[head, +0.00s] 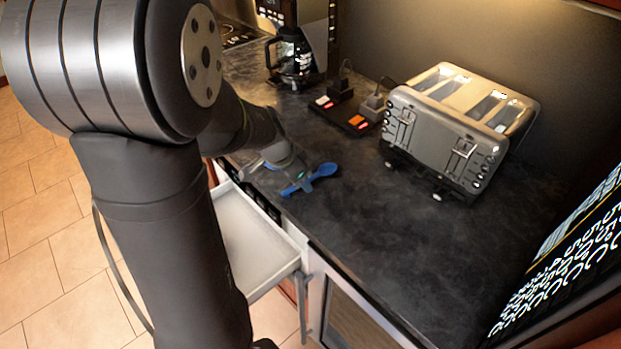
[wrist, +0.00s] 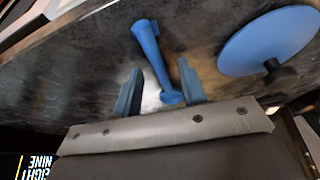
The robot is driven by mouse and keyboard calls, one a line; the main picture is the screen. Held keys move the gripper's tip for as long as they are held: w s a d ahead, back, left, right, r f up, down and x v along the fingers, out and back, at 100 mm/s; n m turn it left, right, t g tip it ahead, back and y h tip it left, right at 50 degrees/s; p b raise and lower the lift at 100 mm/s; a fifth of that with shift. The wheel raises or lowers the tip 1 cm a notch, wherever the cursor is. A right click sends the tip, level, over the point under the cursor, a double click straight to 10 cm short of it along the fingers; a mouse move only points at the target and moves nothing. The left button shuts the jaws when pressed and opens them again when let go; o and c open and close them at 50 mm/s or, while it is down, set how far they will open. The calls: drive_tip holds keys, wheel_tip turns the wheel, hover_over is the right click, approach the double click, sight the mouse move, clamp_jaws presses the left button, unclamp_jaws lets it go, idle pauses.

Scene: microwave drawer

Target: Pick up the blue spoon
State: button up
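The blue spoon (head: 327,170) lies on the dark countertop near its front edge, above the open drawer. My gripper (head: 302,180) is low over the counter at the spoon, and its fingers partly cover it. In the wrist view, a long blue piece that looks like the spoon (wrist: 150,45) runs between the two fingers of my gripper (wrist: 160,75). The fingers are apart, with gaps visible on both sides of it. Whether the fingertips touch the counter cannot be told.
A blue disc with a black knob (wrist: 270,42) lies right of the fingers in the wrist view. A white drawer (head: 245,240) stands open below the counter edge. A toaster (head: 450,125) and a coffee maker (head: 292,55) stand behind. The counter's front right is clear.

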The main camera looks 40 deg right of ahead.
clamp_jaws()
drive_tip(key=shift+r, duration=0.1)
